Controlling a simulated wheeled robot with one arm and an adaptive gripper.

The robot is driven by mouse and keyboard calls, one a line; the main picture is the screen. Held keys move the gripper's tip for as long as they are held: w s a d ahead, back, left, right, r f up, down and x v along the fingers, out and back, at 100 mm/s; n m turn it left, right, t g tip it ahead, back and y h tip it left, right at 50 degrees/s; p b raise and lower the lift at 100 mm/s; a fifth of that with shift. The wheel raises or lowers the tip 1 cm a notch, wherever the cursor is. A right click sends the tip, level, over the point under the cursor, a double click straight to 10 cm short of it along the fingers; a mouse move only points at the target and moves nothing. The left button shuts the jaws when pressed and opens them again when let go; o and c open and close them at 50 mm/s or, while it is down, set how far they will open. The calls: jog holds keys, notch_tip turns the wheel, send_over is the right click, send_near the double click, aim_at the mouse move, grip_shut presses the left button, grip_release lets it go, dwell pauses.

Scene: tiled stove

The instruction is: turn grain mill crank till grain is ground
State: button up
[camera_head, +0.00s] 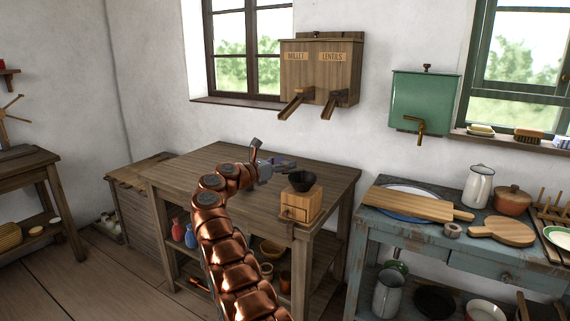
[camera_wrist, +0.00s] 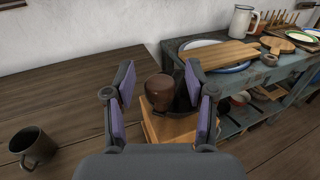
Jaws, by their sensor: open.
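The grain mill (camera_head: 301,206) is a light wooden box with a small drawer front and a dark hopper bowl on top. It stands at the front right corner of the brown wooden table (camera_head: 200,165). Its box (camera_wrist: 165,128) shows below my fingers in the wrist view. A round brown knob (camera_wrist: 159,88), seemingly the crank handle's, appears between my finger pads; the crank arm is not clearly visible. My gripper (camera_head: 275,166) is open at the mill's upper left, with purple pads on either side of the knob. I cannot tell whether either pad touches it.
A dark mug (camera_wrist: 34,146) stands on the table left of my gripper. A blue worn table (camera_head: 452,240) to the right bears boards, a jug and a pot. A wooden dispenser (camera_head: 322,72) and a green tank (camera_head: 424,101) hang on the wall. The tabletop's left part looks clear.

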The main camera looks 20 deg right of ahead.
jog(key=shift+a, duration=0.15)
jog(key=v, duration=1.1)
jog(key=shift+s+a, duration=0.15)
jog(key=shift+a, duration=0.2)
